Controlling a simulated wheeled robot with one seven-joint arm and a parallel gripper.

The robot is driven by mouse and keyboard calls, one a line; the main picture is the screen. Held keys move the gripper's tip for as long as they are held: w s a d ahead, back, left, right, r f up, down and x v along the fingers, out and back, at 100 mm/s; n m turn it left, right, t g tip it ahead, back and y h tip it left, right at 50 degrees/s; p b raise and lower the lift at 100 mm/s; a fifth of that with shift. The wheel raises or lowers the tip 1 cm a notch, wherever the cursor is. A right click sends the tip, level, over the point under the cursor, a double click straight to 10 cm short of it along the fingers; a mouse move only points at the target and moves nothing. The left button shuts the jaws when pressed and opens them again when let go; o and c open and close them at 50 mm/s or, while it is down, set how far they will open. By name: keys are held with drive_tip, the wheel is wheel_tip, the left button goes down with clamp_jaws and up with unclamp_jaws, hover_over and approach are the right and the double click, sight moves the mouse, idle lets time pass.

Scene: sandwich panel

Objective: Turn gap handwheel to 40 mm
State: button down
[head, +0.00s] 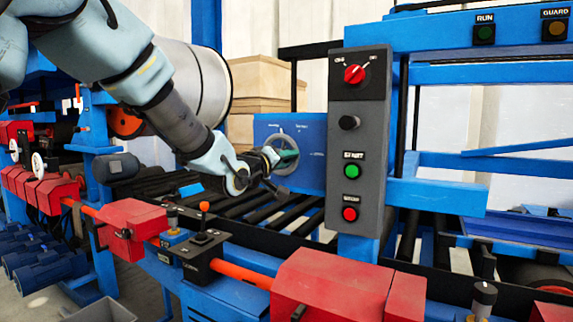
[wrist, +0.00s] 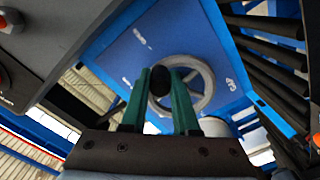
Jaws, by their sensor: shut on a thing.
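The gap handwheel is a grey ring on a blue panel (head: 313,150); the wheel (head: 285,168) is partly hidden by my gripper in the head view. In the wrist view the handwheel (wrist: 209,82) shows behind the fingers, with a dark round knob (wrist: 160,82) near its rim. My gripper (head: 289,156) has green fingers, and in the wrist view they (wrist: 161,80) are on both sides of the knob, shut on it. White marks (wrist: 138,38) on the panel around the wheel are too small to read.
A grey control box (head: 358,140) with a red selector, a black knob, a green button and a red button stands just right of the wheel. Black rollers (head: 240,205) run below. Red housings (head: 335,285) and an orange-tipped lever (head: 204,208) are in front.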

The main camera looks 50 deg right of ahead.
drive_tip(key=shift+r+n, duration=0.65)
drive_tip(key=shift+n, duration=0.45)
drive_tip(key=shift+r, duration=0.1)
drive_tip(key=c, duration=0.7)
unclamp_jaws()
drive_tip(key=shift+w, duration=0.1)
drive_tip(key=b+v, duration=0.2)
drive_tip(key=v, duration=0.8)
drive_tip(key=shift+a, duration=0.35)
